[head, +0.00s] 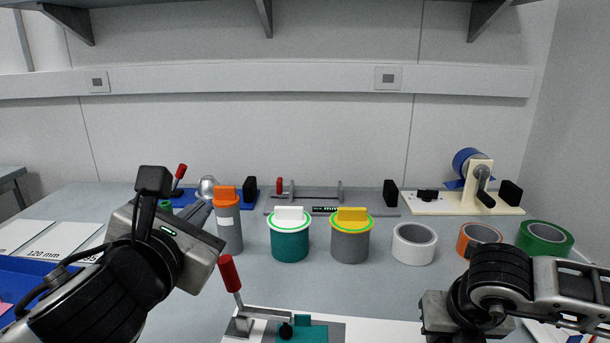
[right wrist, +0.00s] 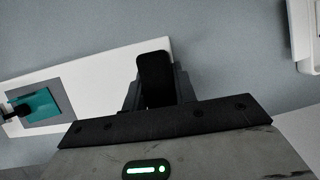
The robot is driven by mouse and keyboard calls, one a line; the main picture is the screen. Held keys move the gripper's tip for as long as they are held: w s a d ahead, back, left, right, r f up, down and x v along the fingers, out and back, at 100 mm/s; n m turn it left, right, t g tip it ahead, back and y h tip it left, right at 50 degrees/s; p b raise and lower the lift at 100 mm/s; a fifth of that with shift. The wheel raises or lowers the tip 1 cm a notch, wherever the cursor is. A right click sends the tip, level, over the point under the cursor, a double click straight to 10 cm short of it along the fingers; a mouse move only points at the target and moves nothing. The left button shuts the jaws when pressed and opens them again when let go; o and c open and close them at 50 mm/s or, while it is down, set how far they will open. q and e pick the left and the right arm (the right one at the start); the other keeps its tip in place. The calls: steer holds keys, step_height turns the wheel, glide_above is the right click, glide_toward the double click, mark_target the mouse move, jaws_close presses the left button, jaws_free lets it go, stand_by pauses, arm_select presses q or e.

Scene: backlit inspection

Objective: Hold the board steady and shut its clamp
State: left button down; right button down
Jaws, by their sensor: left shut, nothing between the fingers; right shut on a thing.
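The white board (head: 382,332) lies at the bottom centre of the head view, with a grey plate and a teal block (head: 312,333) on it. Its clamp (head: 262,314) has a red handle (head: 229,273) standing up, leaning slightly left. The clamp's bar lies level, its black tip over the teal block; I cannot tell if it presses. My left gripper (head: 202,210) is shut and empty, up and left of the handle, apart from it. My right gripper (head: 437,325) is shut on the board's end; the right wrist view shows its fingers at the white board (right wrist: 105,68).
A grey bottle with orange cap (head: 229,225), a teal jar (head: 290,243) and a grey jar (head: 350,243) stand behind the board. Tape rolls (head: 414,244) and a tape dispenser (head: 470,184) are at right. A blue tray (head: 30,272) is at left. Grey table between is clear.

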steer(key=c, duration=1)
jaws_free()
steer(key=shift+c, duration=0.2)
steer(key=shift+r, duration=0.1)
